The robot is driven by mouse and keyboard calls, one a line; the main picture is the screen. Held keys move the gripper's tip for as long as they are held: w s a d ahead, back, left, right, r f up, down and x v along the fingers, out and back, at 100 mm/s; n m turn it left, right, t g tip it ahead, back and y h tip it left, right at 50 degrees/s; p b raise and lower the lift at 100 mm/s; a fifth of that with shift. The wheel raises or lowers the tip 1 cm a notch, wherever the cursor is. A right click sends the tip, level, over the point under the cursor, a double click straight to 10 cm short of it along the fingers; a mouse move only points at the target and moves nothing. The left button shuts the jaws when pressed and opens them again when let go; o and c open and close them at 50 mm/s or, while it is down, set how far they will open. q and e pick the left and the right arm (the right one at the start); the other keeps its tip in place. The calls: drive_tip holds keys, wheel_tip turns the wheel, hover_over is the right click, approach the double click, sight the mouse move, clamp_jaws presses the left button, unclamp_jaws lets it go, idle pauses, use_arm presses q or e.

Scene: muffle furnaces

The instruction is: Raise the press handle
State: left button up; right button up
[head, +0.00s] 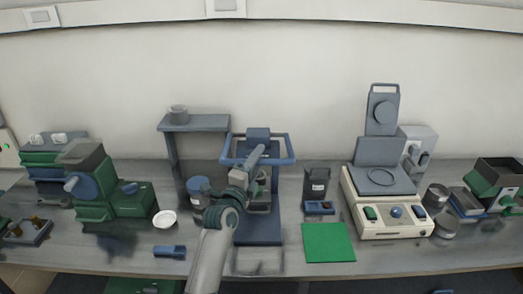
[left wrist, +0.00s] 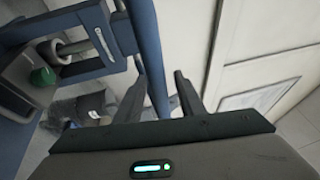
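The press (head: 262,225) stands mid-bench, a blue-grey machine with a blue rectangular loop handle (head: 285,158) around its upper part. My left arm reaches up from the bottom of the head view and hides part of the press. My left gripper (head: 259,153) is at the front of the handle. In the left wrist view its two dark fingers (left wrist: 160,78) are apart, and a blue bar of the handle (left wrist: 148,40) runs between them. A gap shows between the bar and the right finger; contact with the left finger is unclear. My right gripper is not in view.
A grey shelf stand (head: 195,123) and a blue-lidded jar (head: 198,190) are left of the press. A dark container (head: 317,183) and a green mat (head: 328,243) are to its right. A cream balance-like device (head: 390,217) stands farther right. Green machines (head: 128,200) fill the left.

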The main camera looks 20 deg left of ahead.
use_arm(q)
drive_tip(key=shift+w+d+r, duration=0.1)
drive_tip(key=shift+w, duration=0.6)
drive_tip(key=shift+w+d+r, duration=0.1)
drive_tip(key=shift+w, duration=0.6)
drive_tip(key=shift+c, duration=0.6)
clamp_jaws()
